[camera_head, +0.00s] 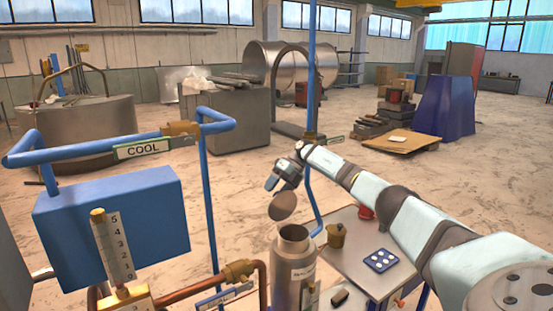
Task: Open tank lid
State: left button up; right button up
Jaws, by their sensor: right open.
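The tank (290,275) is a grey metal cylinder with a narrower neck, at the bottom centre. The mouth of its neck looks uncovered. A round brown lid (283,207) stands tilted above and slightly left of the mouth. Any hinge or link between lid and tank is hard to make out. My right gripper (274,184) is open, just above the lid's upper edge, with its fingers pointing down and left. I cannot tell whether it touches the lid. My left gripper is out of view.
A grey table (345,262) right of the tank bears a brass-coloured pot (336,235), a red item (366,212) and a blue dotted panel (381,260). A blue box (115,225), a numbered gauge (113,248) and copper pipes (205,287) stand left. Open floor lies behind.

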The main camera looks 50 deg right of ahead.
notch_tip(320, 180, up, 18)
jog(key=b, duration=0.2)
jog(key=shift+a, duration=0.15)
jog(key=shift+f, duration=0.1)
dwell(0.4)
